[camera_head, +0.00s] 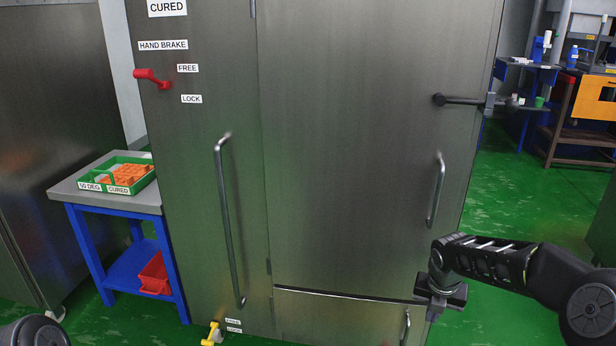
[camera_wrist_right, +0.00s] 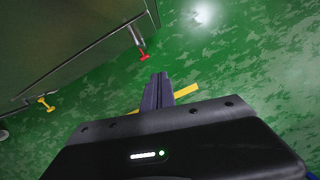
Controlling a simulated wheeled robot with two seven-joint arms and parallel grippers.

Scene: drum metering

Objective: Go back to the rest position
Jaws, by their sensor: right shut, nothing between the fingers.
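My right gripper (camera_head: 440,298) is in front of the lower right part of a large steel cabinet (camera_head: 350,140), with its arm coming in from the right. Its fingers are together and hold nothing. In the right wrist view the closed fingers (camera_wrist_right: 157,92) point out over green floor, with the cabinet's lower edge at upper left. I cannot tell from the head view whether the gripper touches the cabinet. Only a dark rounded piece of my left arm shows at the bottom left corner; the left gripper is out of view.
The cabinet has a red hand brake lever (camera_head: 152,77), long door handles (camera_head: 230,220) and a black latch arm (camera_head: 462,100). A blue side table (camera_head: 120,205) bears a green tray (camera_head: 88,176) with orange pieces. Open green floor (camera_head: 525,215) lies to the right.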

